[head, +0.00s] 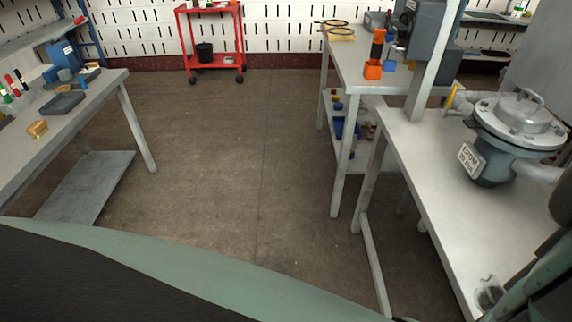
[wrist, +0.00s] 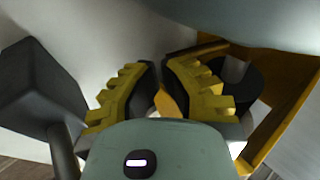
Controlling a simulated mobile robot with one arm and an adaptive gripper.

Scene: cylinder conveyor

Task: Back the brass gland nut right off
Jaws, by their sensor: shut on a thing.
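My gripper (wrist: 161,78) shows in the wrist view, its two yellow-and-black fingers drawn close together. A small brass-coloured patch, seemingly the gland nut (wrist: 172,104), shows between the fingers, which hide most of it. I cannot make out its thread or how far it sits out. A dark round part (wrist: 238,84) is just behind the right finger, beside a yellow-orange frame (wrist: 282,120). In the head view neither the gripper nor the nut can be made out.
In the wrist view a dark grey block on a stem (wrist: 40,85) stands close left of the fingers. In the head view a lidded grey vessel (head: 515,125) stands on the right bench (head: 440,185).

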